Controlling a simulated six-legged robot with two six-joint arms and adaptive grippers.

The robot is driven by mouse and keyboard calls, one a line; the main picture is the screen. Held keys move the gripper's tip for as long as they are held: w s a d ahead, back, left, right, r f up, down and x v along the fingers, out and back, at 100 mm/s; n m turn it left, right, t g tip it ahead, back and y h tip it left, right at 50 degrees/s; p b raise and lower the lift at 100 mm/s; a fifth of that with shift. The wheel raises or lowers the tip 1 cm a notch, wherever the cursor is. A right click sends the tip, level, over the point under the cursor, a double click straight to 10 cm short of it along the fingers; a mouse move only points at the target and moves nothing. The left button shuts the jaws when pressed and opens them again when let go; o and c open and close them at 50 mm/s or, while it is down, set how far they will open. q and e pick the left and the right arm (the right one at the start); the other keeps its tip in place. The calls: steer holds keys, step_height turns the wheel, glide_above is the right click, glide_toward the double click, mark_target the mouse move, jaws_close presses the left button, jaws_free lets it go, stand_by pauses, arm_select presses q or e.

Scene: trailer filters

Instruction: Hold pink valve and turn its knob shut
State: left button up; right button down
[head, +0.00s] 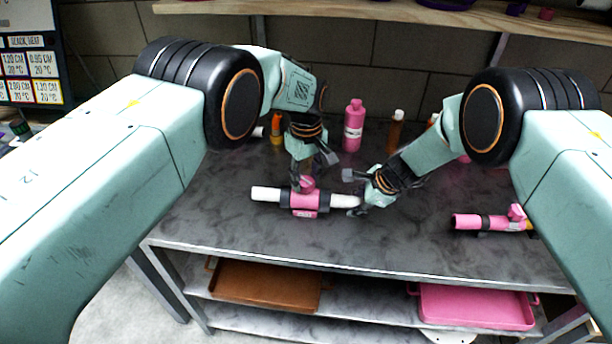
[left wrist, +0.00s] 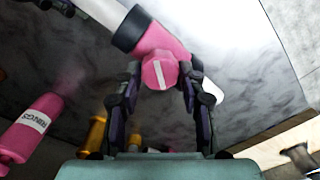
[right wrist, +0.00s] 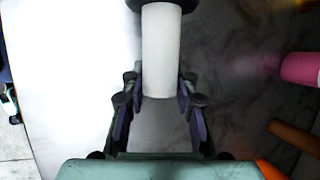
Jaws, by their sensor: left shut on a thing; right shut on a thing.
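The pink valve (head: 305,201) lies on the dark table, with black collars and a white pipe end on each side. Its pink knob (left wrist: 159,72) with a white line on its face shows in the left wrist view. My left gripper (head: 303,178) comes from above and is shut on the knob, with a finger on each side of it. My right gripper (head: 358,192) is shut on the right white pipe end (right wrist: 161,50), with a finger on each side. The valve's underside is hidden.
A second pink valve (head: 480,222) lies at the table's right. A pink bottle (head: 353,126) and a brown bottle (head: 396,130) stand at the back. An orange tray (head: 265,287) and a pink tray (head: 476,307) are on the shelf below. The table's front is clear.

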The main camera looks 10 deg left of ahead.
arm_select(q)
steer(key=shift+c, duration=0.4)
steer(key=shift+m, duration=0.4)
steer(key=shift+c, duration=0.2)
steer(key=m, duration=0.4)
steer(key=shift+m, duration=2.9)
steer(key=o, duration=1.2)
